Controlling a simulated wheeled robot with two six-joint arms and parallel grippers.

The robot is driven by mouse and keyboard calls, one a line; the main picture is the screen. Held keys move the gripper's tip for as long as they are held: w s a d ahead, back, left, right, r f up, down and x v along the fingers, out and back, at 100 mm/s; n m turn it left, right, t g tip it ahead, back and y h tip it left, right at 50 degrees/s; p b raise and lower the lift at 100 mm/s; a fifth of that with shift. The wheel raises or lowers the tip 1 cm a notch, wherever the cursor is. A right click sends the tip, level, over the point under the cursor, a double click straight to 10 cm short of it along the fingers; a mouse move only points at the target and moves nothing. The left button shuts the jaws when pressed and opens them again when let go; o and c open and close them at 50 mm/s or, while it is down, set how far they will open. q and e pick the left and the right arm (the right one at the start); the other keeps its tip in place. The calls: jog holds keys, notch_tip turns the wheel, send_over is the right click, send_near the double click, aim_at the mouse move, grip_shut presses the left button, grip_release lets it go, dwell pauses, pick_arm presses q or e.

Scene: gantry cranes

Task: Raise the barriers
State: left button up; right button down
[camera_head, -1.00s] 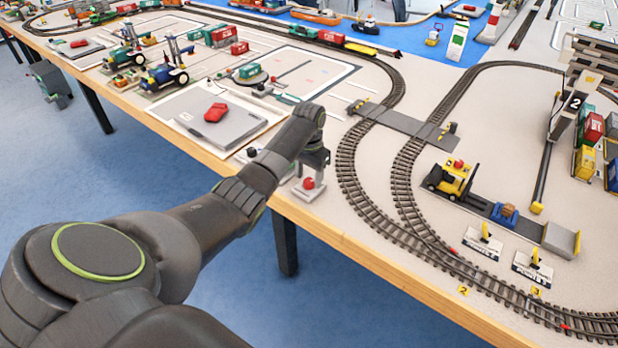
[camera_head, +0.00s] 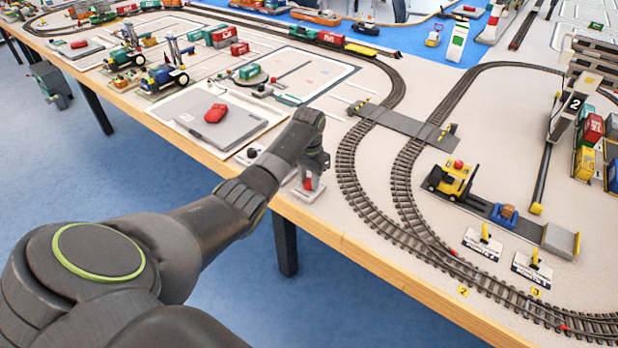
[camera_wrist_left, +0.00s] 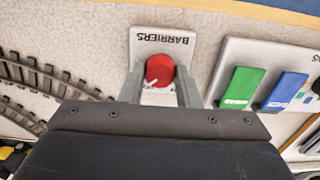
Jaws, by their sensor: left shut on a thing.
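My left gripper (camera_head: 312,172) is down at the table's front edge, shut on the red barriers knob (camera_head: 308,184). In the left wrist view the knob (camera_wrist_left: 160,70) sits between the two fingers of the gripper (camera_wrist_left: 160,88), on a white plate (camera_wrist_left: 161,38) marked BARRIERS. A pale line or pointer shows on the knob. The grey level crossing (camera_head: 405,122) spans the two tracks, with small yellow-and-black barrier units at its ends (camera_head: 360,105) and (camera_head: 447,132). I cannot tell the barriers' angle at this size. My right gripper is not in view.
A panel with a green switch (camera_wrist_left: 242,88) and a blue switch (camera_wrist_left: 287,90) lies right of the knob in the wrist view. A grey board with a red piece (camera_head: 215,113) is left of my arm. Curved tracks (camera_head: 352,190) run close on the right.

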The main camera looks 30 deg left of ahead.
pick_arm(q)
jog(key=n+p, duration=0.3)
jog(key=p, duration=0.1)
jog(key=shift+r+n+p, duration=0.3)
jog(key=shift+n, duration=0.1)
jog(key=n+p, duration=0.3)
jog(key=n, duration=0.1)
jog(key=shift+f, duration=0.1)
jog(key=n+p, duration=0.1)
jog(key=n, duration=0.4)
jog(key=shift+p, duration=0.3)
jog(key=n+p, duration=0.1)
jog(key=n, duration=0.3)
jog(key=shift+f+n, duration=0.1)
jog(key=shift+n, duration=0.3)
jog(key=shift+w, duration=0.1)
jog(key=shift+a, duration=0.1)
jog(key=o, duration=1)
jog(key=shift+c, duration=0.2)
